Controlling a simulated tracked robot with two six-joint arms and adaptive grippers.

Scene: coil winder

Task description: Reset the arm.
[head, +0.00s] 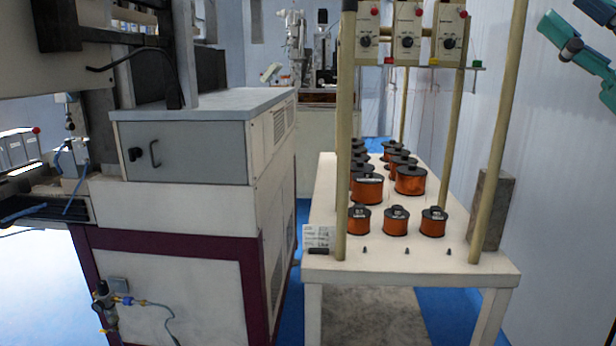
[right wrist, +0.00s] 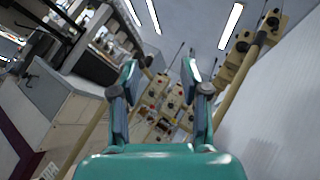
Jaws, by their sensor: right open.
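My right gripper (right wrist: 160,80) is open and empty in the right wrist view. Its two teal fingers stand apart with nothing between them. Part of my teal right arm (head: 585,50) shows at the upper right edge of the head view, raised near the wall. The right gripper's fingertips are not clearly shown there. My left gripper is in neither view.
A white table (head: 430,263) carries several copper wire spools (head: 410,180), with tall posts (head: 495,140) and control boxes (head: 407,35) above. A grey-white machine cabinet (head: 185,210) stands left. A narrow blue floor strip (head: 290,315) lies between them.

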